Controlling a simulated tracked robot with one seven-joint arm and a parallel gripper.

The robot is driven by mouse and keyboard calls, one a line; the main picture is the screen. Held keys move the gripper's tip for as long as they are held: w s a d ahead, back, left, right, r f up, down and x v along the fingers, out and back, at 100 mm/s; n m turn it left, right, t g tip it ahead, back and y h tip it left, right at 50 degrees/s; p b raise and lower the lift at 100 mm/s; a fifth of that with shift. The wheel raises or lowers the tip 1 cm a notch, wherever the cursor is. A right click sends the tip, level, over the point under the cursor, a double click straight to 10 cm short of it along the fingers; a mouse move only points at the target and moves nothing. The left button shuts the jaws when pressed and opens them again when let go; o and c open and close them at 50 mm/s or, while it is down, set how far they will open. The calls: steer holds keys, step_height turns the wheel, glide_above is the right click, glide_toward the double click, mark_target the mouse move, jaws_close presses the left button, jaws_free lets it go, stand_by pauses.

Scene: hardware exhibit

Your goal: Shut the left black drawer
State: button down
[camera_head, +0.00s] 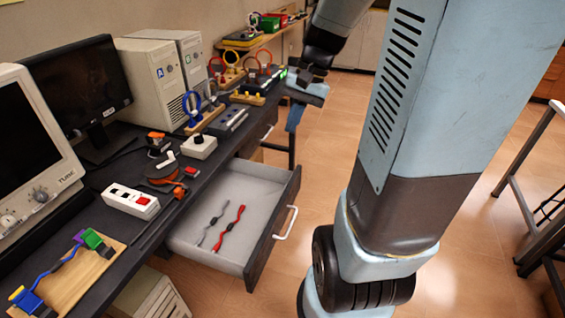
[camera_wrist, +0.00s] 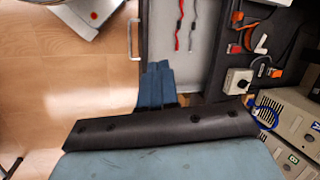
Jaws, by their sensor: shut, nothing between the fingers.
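The black drawer (camera_head: 272,232) under the workbench is pulled well out. It has a dark front, a pale handle (camera_head: 286,223) and a light grey inside. A red cable (camera_head: 229,228) and a grey cable (camera_head: 213,226) lie in it. My gripper (camera_head: 293,122) is beyond the drawer at the upper middle of the head view, near the bench edge, shut and empty, with its blue fingers pointing down. In the wrist view the shut fingers (camera_wrist: 154,82) appear just below the drawer inside (camera_wrist: 188,72), and the handle (camera_wrist: 130,38) is up and left of them. I see no contact.
The dark bench (camera_head: 110,172) carries computers, a white switch box (camera_head: 131,201), orange-handled tools and electrical exhibits. Another drawer front (camera_head: 268,136) further along looks closed. A beige box (camera_head: 150,297) stands below the bench. The tiled floor right of the open drawer is clear up to my body.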

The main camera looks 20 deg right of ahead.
steer(key=w+d+f+m+t+y, duration=0.25)
steer(key=d+f+m, duration=0.3)
steer(key=f, duration=0.35)
steer(key=w+d+f+m+t+y, duration=0.2)
steer(key=d+f+m+y, duration=0.2)
steer(key=d+f, duration=0.35)
steer(key=w+d+f+m+t+y, duration=0.2)
steer(key=d+f+m+y, duration=0.25)
steer(key=f, duration=0.45)
steer(key=m+t+h, duration=0.2)
steer(key=m+t, duration=0.4)
steer(key=m, duration=0.1)
glide_toward(300, 181)
steer(key=x, duration=0.6)
steer(key=shift+s+a+r, duration=0.2)
steer(key=shift+a+r, duration=0.1)
steer(key=shift+a, duration=0.05)
steer(key=shift+w+a, duration=0.25)
